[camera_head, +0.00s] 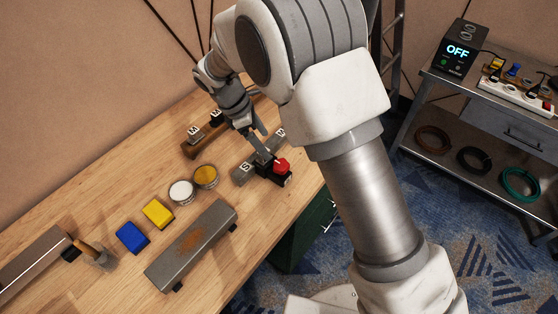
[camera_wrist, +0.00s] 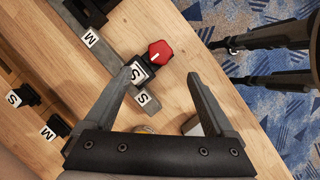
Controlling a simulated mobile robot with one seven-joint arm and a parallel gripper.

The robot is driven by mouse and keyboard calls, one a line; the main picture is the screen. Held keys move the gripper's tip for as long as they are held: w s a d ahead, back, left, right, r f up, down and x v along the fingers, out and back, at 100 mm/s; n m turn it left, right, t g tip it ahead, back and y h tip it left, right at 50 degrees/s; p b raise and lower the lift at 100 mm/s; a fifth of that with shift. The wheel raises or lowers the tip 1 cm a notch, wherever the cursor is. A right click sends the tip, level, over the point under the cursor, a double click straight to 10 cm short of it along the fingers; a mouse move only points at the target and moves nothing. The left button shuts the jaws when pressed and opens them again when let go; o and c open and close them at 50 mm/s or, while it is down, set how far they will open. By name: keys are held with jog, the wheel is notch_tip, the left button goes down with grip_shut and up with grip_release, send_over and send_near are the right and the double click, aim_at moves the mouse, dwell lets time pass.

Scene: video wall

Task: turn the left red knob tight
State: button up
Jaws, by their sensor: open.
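A red knob (camera_head: 281,166) with a white line on its face sits on a black clamp block (camera_head: 264,170) at the near end of a grey bar labelled S and M. My gripper (camera_head: 257,142) is open and empty, pointing down at the bar. In the wrist view my gripper (camera_wrist: 162,80) has its fingers spread, the left tip close to the block. I see only one red knob. Whether a finger touches the block I cannot tell.
A brown bar (camera_head: 200,138) with black blocks lies behind. Two round tins (camera_head: 206,177), a yellow block (camera_head: 158,212), a blue block (camera_head: 131,238) and a rusty grey bar (camera_head: 180,255) stand left. A cart (camera_head: 425,85) holds a box (camera_head: 457,50) reading OFF.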

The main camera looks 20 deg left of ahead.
aim_at(281, 164)
jog(key=x, duration=1)
jog(key=shift+d+f, duration=0.1)
jog(key=shift+f, duration=0.3)
jog(key=c, duration=1.4)
